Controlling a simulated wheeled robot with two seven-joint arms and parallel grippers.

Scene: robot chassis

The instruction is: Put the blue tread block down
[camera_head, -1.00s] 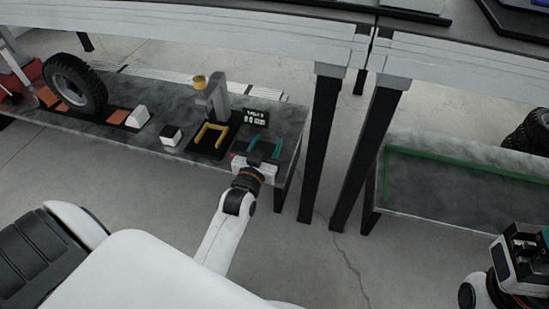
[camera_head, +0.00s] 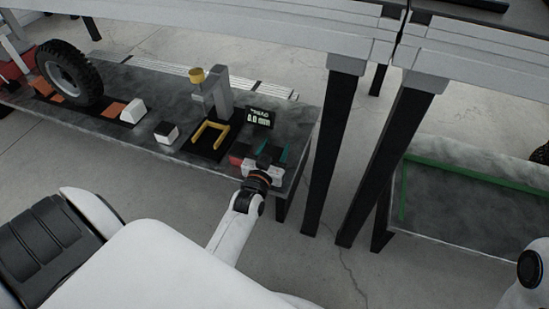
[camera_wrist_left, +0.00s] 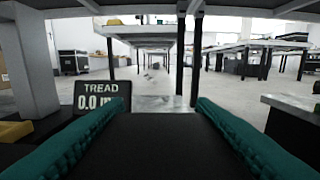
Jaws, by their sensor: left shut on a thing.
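My left gripper (camera_head: 273,152) reaches over the near right part of the grey bench (camera_head: 300,135). Its two teal fingers also show in the left wrist view, on either side of a dark block (camera_wrist_left: 160,150). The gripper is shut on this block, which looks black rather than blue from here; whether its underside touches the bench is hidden. A tread gauge with a grey post (camera_head: 218,88), a yellow U-shaped bracket (camera_head: 210,134) and a black base stands to the left. Its display (camera_head: 259,116) reads 0.0 mm. My right gripper is out of view.
A small white-and-black block (camera_head: 167,132), another white block (camera_head: 133,111) and a large tyre (camera_head: 70,72) stand farther left on the bench. A red thing (camera_head: 238,155) shows beside my left gripper. Dark posts (camera_head: 333,150) stand right of the bench.

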